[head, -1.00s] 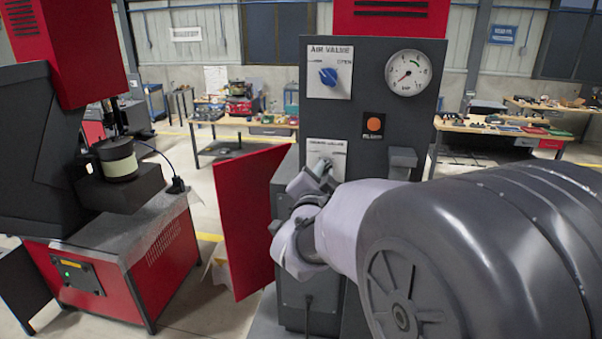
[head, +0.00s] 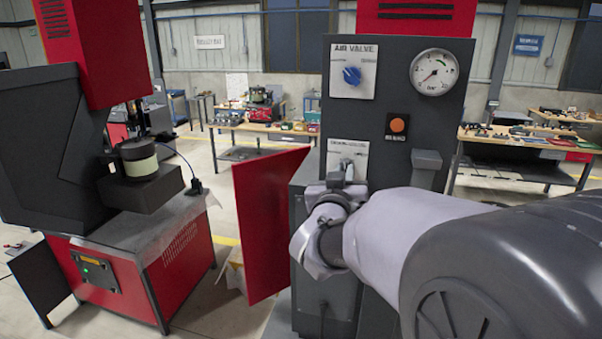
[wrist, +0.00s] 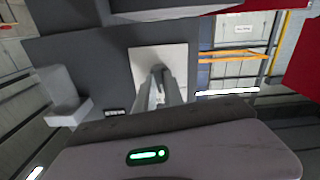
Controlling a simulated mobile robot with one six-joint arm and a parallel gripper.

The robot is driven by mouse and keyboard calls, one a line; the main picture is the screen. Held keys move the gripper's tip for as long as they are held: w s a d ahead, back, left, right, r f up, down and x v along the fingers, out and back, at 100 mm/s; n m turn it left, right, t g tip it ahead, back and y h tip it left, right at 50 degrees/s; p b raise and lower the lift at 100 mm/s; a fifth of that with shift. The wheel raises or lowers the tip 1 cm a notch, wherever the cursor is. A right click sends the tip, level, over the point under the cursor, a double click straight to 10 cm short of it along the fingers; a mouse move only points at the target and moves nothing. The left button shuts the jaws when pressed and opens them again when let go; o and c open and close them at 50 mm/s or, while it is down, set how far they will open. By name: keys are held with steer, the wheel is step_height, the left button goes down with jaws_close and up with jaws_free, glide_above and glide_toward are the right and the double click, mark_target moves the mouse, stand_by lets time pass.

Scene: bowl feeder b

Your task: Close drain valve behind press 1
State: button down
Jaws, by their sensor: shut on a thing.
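The drain valve plate (head: 348,152) is a pale labelled panel low on the dark grey press cabinet front, below the orange button. My gripper (head: 346,176) is at this plate, its fingers pointing at it. In the wrist view the two fingers (wrist: 161,88) are close together over the pale plate (wrist: 150,58), shut on the valve handle. The handle is mostly hidden between the fingers, so its exact angle cannot be told.
Above are the blue air valve knob (head: 352,75), the gauge (head: 434,72) and the orange button (head: 397,125). A grey bracket (head: 426,160) juts out at right. An open red door panel (head: 268,222) stands left. Another red press (head: 130,262) is further left.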

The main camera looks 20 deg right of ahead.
steer(key=shift+f+n+p, duration=0.1)
steer(key=shift+n+p, duration=0.8)
steer(key=shift+n, duration=2.7)
steer(key=c, duration=1.4)
jaws_free()
steer(key=shift+c, duration=0.2)
steer(key=b+v, duration=0.2)
steer(key=v, duration=1.5)
steer(key=shift+s, duration=0.2)
